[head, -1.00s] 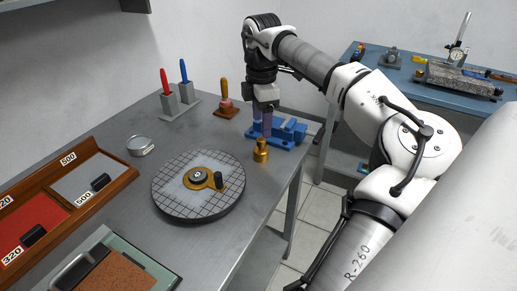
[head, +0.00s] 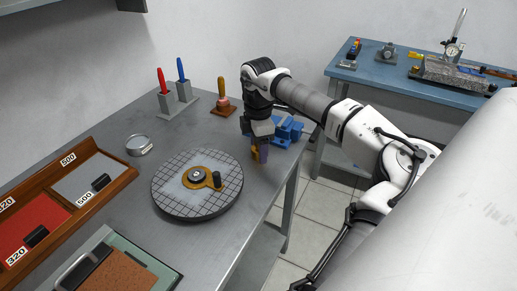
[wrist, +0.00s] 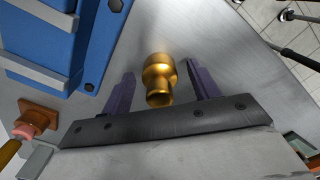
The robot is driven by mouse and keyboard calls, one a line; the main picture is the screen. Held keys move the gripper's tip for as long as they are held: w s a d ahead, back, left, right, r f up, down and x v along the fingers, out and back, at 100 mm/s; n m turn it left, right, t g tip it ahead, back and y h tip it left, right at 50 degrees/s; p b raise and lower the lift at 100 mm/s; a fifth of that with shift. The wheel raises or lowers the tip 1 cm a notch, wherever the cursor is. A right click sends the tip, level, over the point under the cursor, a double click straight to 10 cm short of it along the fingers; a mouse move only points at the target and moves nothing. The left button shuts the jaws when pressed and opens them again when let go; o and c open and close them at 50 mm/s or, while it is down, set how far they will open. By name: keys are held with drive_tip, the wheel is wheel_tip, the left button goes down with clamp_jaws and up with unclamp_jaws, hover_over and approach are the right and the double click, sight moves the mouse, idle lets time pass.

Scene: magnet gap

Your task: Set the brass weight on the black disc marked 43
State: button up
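The brass weight (wrist: 160,80) stands near the table's right edge. In the head view it (head: 254,155) is mostly hidden behind my fingers. My gripper (wrist: 163,77) is open around it, one finger on each side, with a visible gap to both. The gripper also shows in the head view (head: 261,152), pointing down. A round gridded plate (head: 170,206) lies to the left. I cannot read a 43 anywhere.
A blue vise (head: 289,130) stands just behind my gripper. A wooden-handled tool (head: 222,105) and red and blue handled tools in grey blocks (head: 182,90) are further back. A wooden tray (head: 122,182) lies at left. Bare table separates plate and weight.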

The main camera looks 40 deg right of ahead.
drive_tip(key=c, duration=1.2)
drive_tip(key=shift+c, duration=0.2)
drive_tip(key=shift+r, duration=0.1)
